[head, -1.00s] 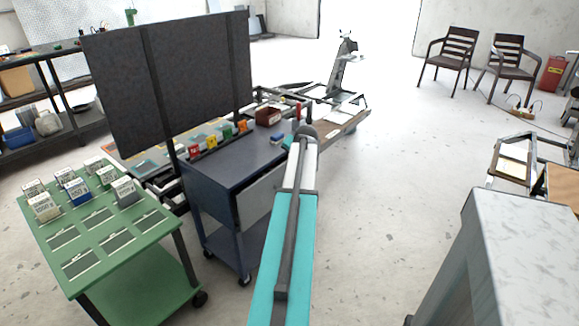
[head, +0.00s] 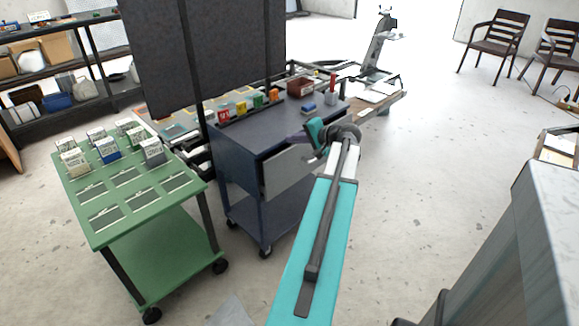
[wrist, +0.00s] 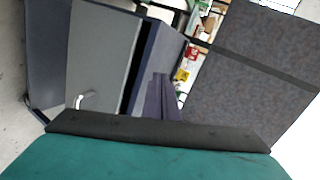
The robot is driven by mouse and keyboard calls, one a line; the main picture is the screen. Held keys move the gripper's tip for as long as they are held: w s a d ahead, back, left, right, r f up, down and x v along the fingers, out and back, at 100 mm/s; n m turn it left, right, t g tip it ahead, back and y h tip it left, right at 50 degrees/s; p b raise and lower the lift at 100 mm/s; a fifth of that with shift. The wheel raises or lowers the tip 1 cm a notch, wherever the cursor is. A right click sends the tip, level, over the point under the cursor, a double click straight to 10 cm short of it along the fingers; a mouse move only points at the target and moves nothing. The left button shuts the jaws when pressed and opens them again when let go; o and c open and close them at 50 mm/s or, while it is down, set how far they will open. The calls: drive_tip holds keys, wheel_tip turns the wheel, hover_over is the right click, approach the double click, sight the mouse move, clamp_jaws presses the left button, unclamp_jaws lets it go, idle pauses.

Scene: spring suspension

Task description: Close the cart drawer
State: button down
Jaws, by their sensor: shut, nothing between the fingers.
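The dark blue cart (head: 262,133) stands near the middle of the head view. Its drawer has a light grey front (head: 289,172), which stands out from the cart body, so the drawer is partly open. In the wrist view the grey drawer front (wrist: 98,55) fills the upper left, with a metal handle (wrist: 85,99) low on it and a dark gap between front and cart. My gripper (wrist: 162,96) is shut and empty, with its fingers in front of the cart's side near that gap. In the head view my wrist partly hides the drawer's right end; contact cannot be told.
A green cart (head: 130,193) with several small boxes stands left of the blue cart. Coloured bins (head: 247,107) and a dark upright panel (head: 200,55) are behind the blue cart's top. A grey-white block (head: 556,215) is near at right. Open floor (head: 430,170) lies between.

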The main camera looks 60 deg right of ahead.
drive_tip(key=s+a+f+m+t+h+b, duration=0.1)
drive_tip(key=s+f+t+b, duration=0.3)
drive_tip(key=s+f+b, duration=0.6)
drive_tip(key=f+m+h+b, duration=0.1)
drive_tip(key=b, duration=0.6)
drive_tip(key=shift+s+a+f+m+t+h+b, duration=0.25)
drive_tip(key=shift+a+f+m+t+h+b, duration=0.05)
drive_tip(key=shift+m+b, duration=0.1)
drive_tip(key=shift+w, duration=0.15)
drive_tip(key=b, duration=0.4)
approach(284, 153)
drive_tip(key=x, duration=0.4)
drive_tip(key=shift+w+f, duration=0.25)
drive_tip(key=shift+w, duration=0.2)
drive_tip(key=shift+x, duration=0.8)
drive_tip(key=shift+r, duration=0.15)
drive_tip(key=shift+d, duration=0.15)
